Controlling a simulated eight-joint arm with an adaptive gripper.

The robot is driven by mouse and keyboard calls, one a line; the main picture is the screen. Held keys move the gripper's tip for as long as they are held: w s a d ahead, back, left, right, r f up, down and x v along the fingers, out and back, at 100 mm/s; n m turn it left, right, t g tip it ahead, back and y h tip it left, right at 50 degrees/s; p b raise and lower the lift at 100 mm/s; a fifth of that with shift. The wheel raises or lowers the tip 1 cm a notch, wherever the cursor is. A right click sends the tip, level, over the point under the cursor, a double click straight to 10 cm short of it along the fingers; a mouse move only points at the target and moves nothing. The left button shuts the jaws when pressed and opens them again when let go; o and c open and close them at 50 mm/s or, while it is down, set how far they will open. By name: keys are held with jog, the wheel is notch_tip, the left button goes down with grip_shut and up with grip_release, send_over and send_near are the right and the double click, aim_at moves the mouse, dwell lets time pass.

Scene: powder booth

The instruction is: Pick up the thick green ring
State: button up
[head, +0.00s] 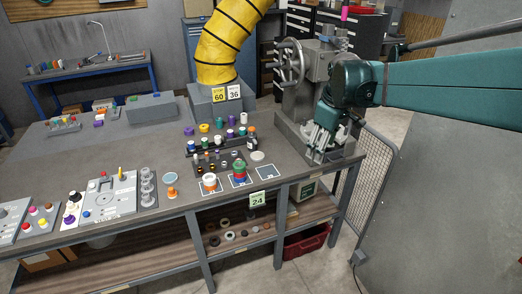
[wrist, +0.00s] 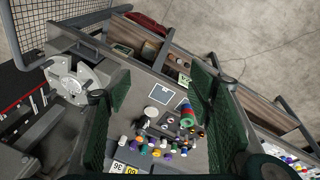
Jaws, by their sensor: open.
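My gripper (head: 319,150) is to the right of this stack, above the table's right end in front of the grey machine. In the wrist view my gripper (wrist: 160,97) is open, with its green pads wide apart and nothing between them in grasp.
A stack with white and orange rings (head: 209,184) stands left of the green one. An empty outlined square (head: 267,173) is to its right. Bottles and caps stand in a rack (head: 205,148) behind. A grey machine with a handwheel (head: 290,63) stands at the right end.

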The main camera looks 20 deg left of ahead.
jog(key=w+a+f+n+p, duration=0.2)
jog(key=w+a+n, duration=0.15)
jog(key=a, duration=0.65)
jog(key=n+g+h+p, duration=0.1)
jog(key=n+g+p, duration=0.2)
jog(key=n+p, duration=0.3)
send_near(239, 162)
jog(key=shift+s+d+f, duration=0.35)
jog(key=shift+s+f, duration=0.25)
jog(key=shift+s, duration=0.15)
jog(key=shift+f, duration=1.3)
jog(key=shift+f, duration=2.6)
